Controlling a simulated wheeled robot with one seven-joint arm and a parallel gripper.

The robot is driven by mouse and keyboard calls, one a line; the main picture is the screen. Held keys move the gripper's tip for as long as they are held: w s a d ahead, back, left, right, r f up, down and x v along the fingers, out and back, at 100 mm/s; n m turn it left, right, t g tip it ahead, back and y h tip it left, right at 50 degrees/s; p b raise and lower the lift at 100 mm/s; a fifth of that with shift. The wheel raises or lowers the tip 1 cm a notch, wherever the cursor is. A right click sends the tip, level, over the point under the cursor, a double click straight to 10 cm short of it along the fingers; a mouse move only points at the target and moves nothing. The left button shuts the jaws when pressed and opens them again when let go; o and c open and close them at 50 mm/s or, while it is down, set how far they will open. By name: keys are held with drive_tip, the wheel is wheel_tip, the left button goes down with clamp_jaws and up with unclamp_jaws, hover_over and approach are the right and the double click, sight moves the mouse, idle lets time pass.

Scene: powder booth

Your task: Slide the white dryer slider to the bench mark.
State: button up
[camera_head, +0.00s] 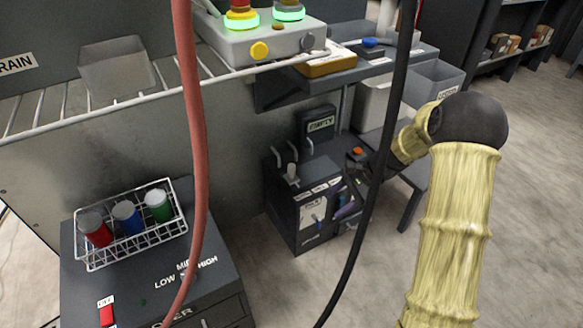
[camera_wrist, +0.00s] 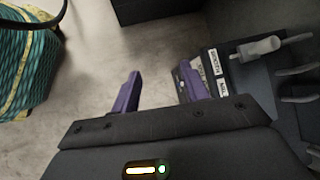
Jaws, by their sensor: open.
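A small dark cabinet (camera_head: 285,215) with several white labels on its front stands on the floor at the middle of the head view. White labels (camera_wrist: 213,62) lie beside the knob; I cannot confirm a bench mark. My gripper (camera_wrist: 160,88) is open and empty, its purple fingers apart. The right finger is close to the cabinet's labelled side; the knob is outside the fingers. A black hose partly hides my gripper in the head view.
A dark box (camera_head: 90,270) marked LOW, MID and HIGH carries a wire basket (camera_head: 133,240) of coloured cups at left. A red hose (camera_head: 198,150) and a black hose (camera_head: 375,185) hang in front. Bare floor (camera_head: 530,230) lies at right.

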drive_tip(key=w+f+m+t+y, duration=0.2)
drive_tip(key=w+f+m+y, duration=0.3)
drive_tip(key=w, duration=0.5)
drive_tip(key=m+t+y, duration=0.3)
drive_tip(key=m+y, duration=0.1)
drive_tip(key=y, duration=0.1)
approach(292, 165)
drive_tip(key=b+x, duration=0.2)
drive_tip(key=x, duration=0.1)
drive_tip(key=b+x, duration=0.5)
drive_tip(key=x, duration=0.1)
drive_tip(key=shift+s+a+f, duration=0.1)
drive_tip(key=shift+f, duration=0.25)
drive_tip(key=shift+a+r+b, duration=0.15)
drive_tip(key=shift+a+b, duration=0.2)
drive_tip(key=shift+a, duration=0.15)
drive_tip(key=shift+c, duration=0.3)
